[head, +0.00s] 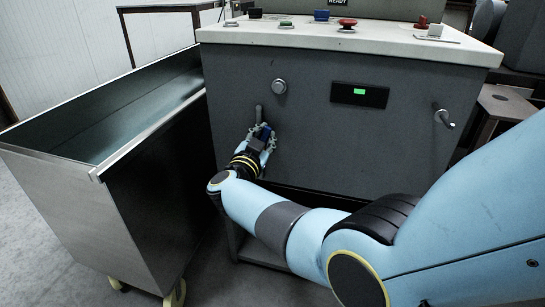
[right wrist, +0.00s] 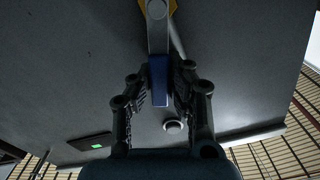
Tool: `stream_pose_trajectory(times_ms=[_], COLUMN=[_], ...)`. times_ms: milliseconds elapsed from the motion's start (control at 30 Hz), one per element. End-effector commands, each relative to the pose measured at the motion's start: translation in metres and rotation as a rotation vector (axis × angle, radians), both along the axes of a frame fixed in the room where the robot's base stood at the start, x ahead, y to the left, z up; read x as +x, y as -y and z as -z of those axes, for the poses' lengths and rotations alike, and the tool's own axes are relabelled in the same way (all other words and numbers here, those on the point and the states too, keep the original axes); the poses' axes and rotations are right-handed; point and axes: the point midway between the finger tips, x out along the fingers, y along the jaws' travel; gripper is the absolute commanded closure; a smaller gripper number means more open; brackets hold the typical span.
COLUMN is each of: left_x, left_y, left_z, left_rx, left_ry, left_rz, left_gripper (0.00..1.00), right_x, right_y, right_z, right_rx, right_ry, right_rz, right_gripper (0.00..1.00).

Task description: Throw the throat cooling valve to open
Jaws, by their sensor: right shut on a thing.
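The throat cooling valve is on the lower left of the grey cabinet front. Its lever has a grey arm (right wrist: 157,38) and a blue grip (right wrist: 159,82), with a piece of yellow behind it in the right wrist view. My right gripper (head: 264,137) is at the lever, its fingers on both sides of the blue grip and shut on it. In the head view a short grey upright part (head: 259,113) shows just above the gripper, and the fingers hide most of the lever. My left gripper is not in view.
The grey cabinet (head: 330,150) carries a round knob (head: 279,86), a display with a green light (head: 359,92) and a crank handle (head: 445,119). Buttons, including a red one (head: 347,22), sit on its top. An open metal cart (head: 60,200) stands close on the left.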

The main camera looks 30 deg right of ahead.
Motion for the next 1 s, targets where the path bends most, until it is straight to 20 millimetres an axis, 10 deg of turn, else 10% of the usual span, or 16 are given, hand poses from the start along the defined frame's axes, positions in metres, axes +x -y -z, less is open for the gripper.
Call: stream_pose_trajectory(times_ms=[1000], left_x=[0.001], left_y=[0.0], left_z=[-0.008], left_rx=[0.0], left_ry=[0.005], left_rz=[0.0], left_gripper=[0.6], right_x=[0.01], right_y=[-0.01], right_z=[-0.003], right_rx=[-0.144], right_ry=[-0.17], right_rz=[-0.001], right_gripper=[1.0])
